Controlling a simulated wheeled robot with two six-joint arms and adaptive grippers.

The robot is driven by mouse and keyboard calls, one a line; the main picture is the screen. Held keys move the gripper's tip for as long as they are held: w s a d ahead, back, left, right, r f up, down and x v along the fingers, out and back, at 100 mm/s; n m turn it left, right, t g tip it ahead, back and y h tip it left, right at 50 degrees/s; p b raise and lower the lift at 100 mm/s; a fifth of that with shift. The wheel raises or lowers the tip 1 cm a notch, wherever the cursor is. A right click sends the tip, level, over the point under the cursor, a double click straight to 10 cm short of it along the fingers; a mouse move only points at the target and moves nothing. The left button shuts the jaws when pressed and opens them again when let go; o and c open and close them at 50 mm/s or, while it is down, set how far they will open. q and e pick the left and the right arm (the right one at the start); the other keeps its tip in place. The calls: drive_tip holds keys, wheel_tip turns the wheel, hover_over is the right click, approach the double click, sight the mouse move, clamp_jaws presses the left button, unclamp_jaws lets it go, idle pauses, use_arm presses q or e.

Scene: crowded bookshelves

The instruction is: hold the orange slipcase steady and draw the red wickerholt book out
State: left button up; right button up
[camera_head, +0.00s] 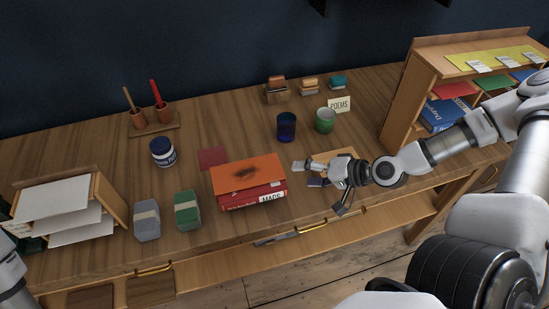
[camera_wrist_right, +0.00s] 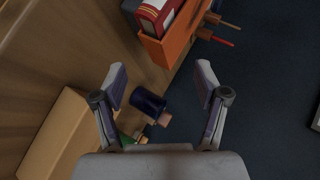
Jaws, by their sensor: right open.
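The orange slipcase (camera_head: 247,170) lies on the table in the middle of the head view, a dark smudge on its top face. Red spines (camera_head: 249,196) show at its front, one with a white label reading roughly "MACS"; I cannot read which is the wickerholt book. In the right wrist view the slipcase (camera_wrist_right: 173,48) is at the top, with a red book (camera_wrist_right: 156,14) with gold bands in its mouth and a dark book beside it. My right gripper (camera_head: 320,187) is open and empty, right of the slipcase and apart from it. My left gripper is out of view.
A blue cup (camera_head: 287,126) and green cup (camera_head: 325,120) stand behind. Grey (camera_head: 147,220) and green (camera_head: 187,210) banded blocks are left of the slipcase. A dark red flat piece (camera_head: 212,158) lies behind it. A wooden shelf (camera_head: 398,110) stands right, a paper rack (camera_head: 110,200) left.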

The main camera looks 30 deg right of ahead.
sight(282, 172)
drive_tip(key=b+x, duration=0.5)
drive_tip(key=x, duration=0.2)
drive_tip(key=shift+w+r+b, duration=0.1)
drive_tip(key=shift+r+b, duration=0.05)
drive_tip(key=shift+b, duration=0.25)
drive_tip(key=shift+w+a, duration=0.3)
drive_tip(key=shift+w, duration=0.1)
drive_tip(key=c, duration=1.1)
drive_tip(key=shift+c, duration=0.2)
